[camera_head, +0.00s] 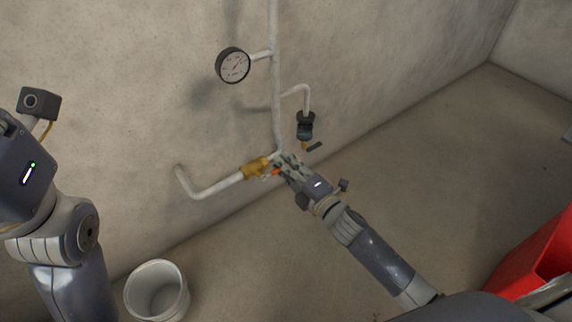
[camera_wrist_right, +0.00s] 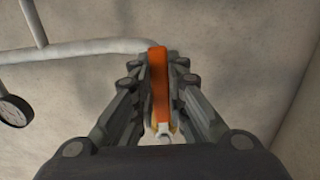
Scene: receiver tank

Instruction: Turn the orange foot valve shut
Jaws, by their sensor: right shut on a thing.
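The foot valve is a brass body (camera_head: 256,167) on the white pipe low on the wall. Its orange handle shows as a small bit (camera_head: 275,172) beside my right gripper (camera_head: 280,167) in the head view. In the right wrist view the orange handle (camera_wrist_right: 159,85) stands lengthwise between the two fingers of my right gripper (camera_wrist_right: 160,80), which is shut on it. The brass body is mostly hidden there behind the handle. My left arm is at the left of the head view; its fingers are out of the picture.
A round pressure gauge (camera_head: 233,65) and a dark fitting on a bent pipe (camera_head: 305,126) are on the wall above the valve. A white bucket (camera_head: 157,291) stands on the floor at the lower left. A red container (camera_head: 530,255) is at the right. Floor between is clear.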

